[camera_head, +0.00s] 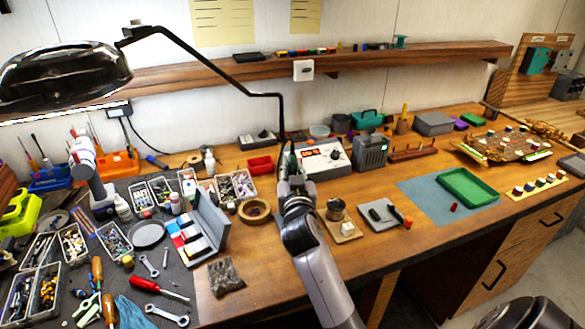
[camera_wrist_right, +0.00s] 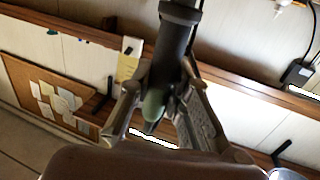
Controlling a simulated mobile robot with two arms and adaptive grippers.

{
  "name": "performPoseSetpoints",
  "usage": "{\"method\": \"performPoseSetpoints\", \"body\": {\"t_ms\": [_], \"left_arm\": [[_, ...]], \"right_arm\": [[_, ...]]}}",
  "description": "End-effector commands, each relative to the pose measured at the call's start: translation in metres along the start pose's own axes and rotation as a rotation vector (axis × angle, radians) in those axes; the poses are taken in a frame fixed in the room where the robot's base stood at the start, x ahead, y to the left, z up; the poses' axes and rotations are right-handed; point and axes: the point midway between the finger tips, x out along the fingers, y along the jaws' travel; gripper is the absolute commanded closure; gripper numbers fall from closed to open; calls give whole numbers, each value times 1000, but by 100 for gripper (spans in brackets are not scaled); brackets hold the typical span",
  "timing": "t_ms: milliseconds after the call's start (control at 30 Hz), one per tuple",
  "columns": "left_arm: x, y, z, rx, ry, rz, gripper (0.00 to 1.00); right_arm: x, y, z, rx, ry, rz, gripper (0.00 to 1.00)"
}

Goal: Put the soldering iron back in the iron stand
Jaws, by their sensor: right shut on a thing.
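My right gripper (camera_head: 289,172) is above the wooden bench, in front of the grey soldering station (camera_head: 322,158). It is shut on the soldering iron, whose dark handle (camera_wrist_right: 177,45) shows between the fingers (camera_wrist_right: 165,88) in the right wrist view. A greenish end (camera_wrist_right: 153,104) shows below the fingers there; the iron's tip cannot be made out. In the head view, the gripper largely hides the iron. What looks like the iron stand, a metal holder (camera_head: 336,208) on a light base with a white pad, stands just right of my gripper. My left gripper is not in view.
A brown ring-shaped dish (camera_head: 254,211) and an open grey case (camera_head: 208,225) lie left of my arm. A small grey tray (camera_head: 392,221) lies right of the stand. A black lamp (camera_head: 62,75) overhangs the left.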

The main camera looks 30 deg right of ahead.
Motion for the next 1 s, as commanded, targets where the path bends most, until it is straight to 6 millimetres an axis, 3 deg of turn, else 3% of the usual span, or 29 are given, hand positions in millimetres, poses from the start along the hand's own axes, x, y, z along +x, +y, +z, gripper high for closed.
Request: {"method": "performPoseSetpoints", "body": {"t_ms": [567, 600, 1000], "left_arm": [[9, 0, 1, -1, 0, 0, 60], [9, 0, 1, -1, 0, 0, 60], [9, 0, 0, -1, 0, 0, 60]], "right_arm": [[0, 0, 10, 0, 0, 0, 100], [0, 0, 10, 0, 0, 0, 82], [0, 0, 10, 0, 0, 0, 59]]}}
